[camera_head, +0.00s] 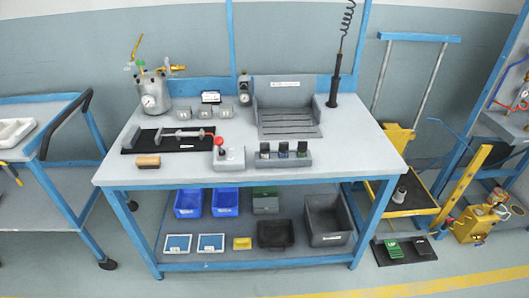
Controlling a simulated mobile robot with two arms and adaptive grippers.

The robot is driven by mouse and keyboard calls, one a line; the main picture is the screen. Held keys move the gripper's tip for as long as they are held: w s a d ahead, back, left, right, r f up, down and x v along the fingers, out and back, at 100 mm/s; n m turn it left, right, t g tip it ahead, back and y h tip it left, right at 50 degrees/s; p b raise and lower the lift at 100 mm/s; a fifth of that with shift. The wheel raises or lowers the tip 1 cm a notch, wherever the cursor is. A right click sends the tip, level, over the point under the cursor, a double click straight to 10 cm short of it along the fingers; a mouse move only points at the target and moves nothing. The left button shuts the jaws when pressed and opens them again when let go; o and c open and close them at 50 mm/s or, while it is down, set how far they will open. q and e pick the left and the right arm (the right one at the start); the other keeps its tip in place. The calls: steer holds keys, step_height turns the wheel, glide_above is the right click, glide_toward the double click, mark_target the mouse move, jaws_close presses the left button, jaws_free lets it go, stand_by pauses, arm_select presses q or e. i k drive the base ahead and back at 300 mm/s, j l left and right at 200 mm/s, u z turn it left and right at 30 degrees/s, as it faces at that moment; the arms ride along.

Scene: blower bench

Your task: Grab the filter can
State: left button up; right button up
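No thing in the head view is clearly marked as the filter can. A silver metal can (154,93) with a round gauge and brass fittings stands upright at the back left of the workbench (340,155). A small grey cylinder (400,194) stands on the yellow-edged cart at the right. Three small dark-topped containers (283,150) stand in a grey rack (283,161) near the bench's front edge. I cannot tell which of these is the filter can. Neither of my grippers shows in this view.
A red-knobbed box (229,157), a wooden-backed brush (147,161) and a black mat (140,145) with a metal tool occupy the bench's front left. A grey tray (286,108) and a black upright tool (334,90) stand behind. The bench's right side is clear. Bins (328,220) fill the lower shelf.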

mark_target(398, 197)
steer(key=z, duration=1.3)
steer(key=i+l, duration=0.25)
steer(key=i, duration=0.2)
steer(key=z, duration=0.05)
